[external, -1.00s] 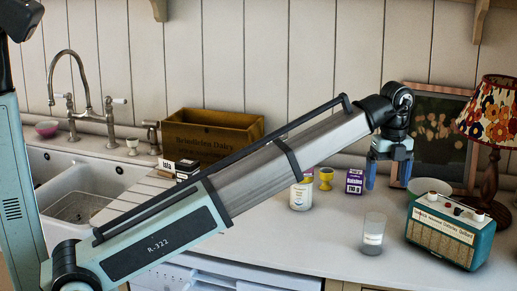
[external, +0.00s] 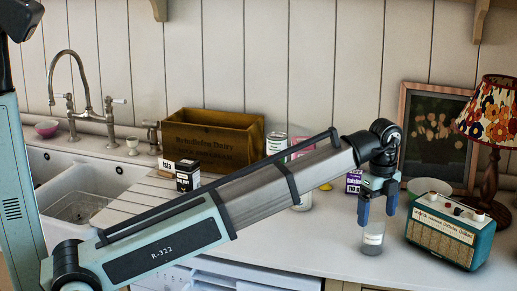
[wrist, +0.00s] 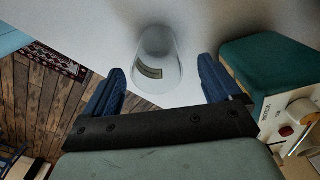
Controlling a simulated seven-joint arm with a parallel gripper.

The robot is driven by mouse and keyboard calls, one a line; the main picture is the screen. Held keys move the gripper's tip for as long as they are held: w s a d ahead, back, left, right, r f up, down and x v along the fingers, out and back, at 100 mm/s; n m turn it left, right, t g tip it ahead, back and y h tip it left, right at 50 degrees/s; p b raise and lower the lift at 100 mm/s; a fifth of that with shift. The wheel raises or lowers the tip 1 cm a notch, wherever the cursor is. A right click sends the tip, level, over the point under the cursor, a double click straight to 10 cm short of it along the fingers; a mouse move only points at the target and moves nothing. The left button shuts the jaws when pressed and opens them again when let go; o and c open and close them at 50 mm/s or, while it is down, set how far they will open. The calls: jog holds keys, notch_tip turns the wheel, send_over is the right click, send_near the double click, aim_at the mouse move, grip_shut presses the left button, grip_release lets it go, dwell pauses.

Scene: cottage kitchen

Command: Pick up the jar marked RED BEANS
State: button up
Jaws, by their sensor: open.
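A pale, clear jar (external: 372,241) with a small label stands on the white counter, left of the radio. The label is too small to read, so I cannot tell whether it says RED BEANS. In the wrist view the jar (wrist: 158,62) appears upright between the open fingers (wrist: 160,68), with a gap on both sides and nothing held.
A teal radio (external: 450,230) stands close right of the jar. Behind are a pale bowl (external: 428,186), a lamp (external: 492,125), a framed picture (external: 437,130) and a purple box (external: 353,182). My arm partly hides a tin (external: 276,143).

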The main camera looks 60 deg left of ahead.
aim_at(374, 230)
jog(key=shift+s+f, duration=0.2)
jog(key=shift+f, duration=2.85)
jog(key=shift+c, duration=0.3)
jog(key=c, duration=1.1)
jog(key=shift+r, duration=0.15)
jog(key=shift+c, duration=0.2)
